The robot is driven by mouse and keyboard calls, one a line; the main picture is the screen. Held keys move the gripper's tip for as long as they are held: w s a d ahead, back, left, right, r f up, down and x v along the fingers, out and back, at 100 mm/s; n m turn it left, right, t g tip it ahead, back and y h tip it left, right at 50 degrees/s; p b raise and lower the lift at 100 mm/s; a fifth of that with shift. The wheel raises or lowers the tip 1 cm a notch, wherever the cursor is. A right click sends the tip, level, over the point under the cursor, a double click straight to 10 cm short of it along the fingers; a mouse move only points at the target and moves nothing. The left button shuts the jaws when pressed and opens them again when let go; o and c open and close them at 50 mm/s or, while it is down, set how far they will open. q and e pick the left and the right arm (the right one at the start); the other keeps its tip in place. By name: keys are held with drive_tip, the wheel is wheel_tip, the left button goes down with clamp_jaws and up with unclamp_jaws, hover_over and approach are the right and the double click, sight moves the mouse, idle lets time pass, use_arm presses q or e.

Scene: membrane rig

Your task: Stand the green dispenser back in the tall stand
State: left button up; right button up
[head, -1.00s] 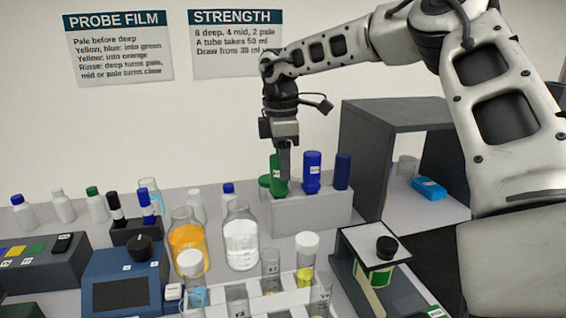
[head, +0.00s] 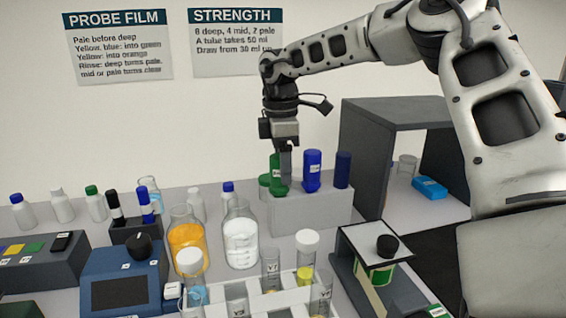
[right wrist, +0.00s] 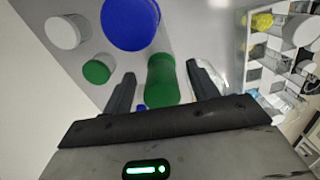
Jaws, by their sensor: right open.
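The green dispenser (head: 278,178) stands upright at the left end of the pale grey block-shaped stand (head: 318,210). Its lower part is hidden in the block. My right gripper (head: 286,168) points down at it from above. In the right wrist view, the green dispenser (right wrist: 162,80) lies between the two spread fingers of my right gripper (right wrist: 163,85), with a gap visible on each side. The gripper is open. My left gripper is not in view.
Blue (head: 312,170) and dark blue (head: 342,170) dispensers stand to the right in the same block. A green-capped container (head: 264,183) is close on the left. A grey shelf box (head: 385,118) is to the right.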

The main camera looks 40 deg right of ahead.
wheel_tip(320, 180, up, 16)
drive_tip(key=p, duration=0.1)
drive_tip(key=shift+w+a+p, duration=0.15)
drive_tip(key=shift+a+p, duration=0.05)
drive_tip(key=shift+p, duration=0.15)
idle(0.4)
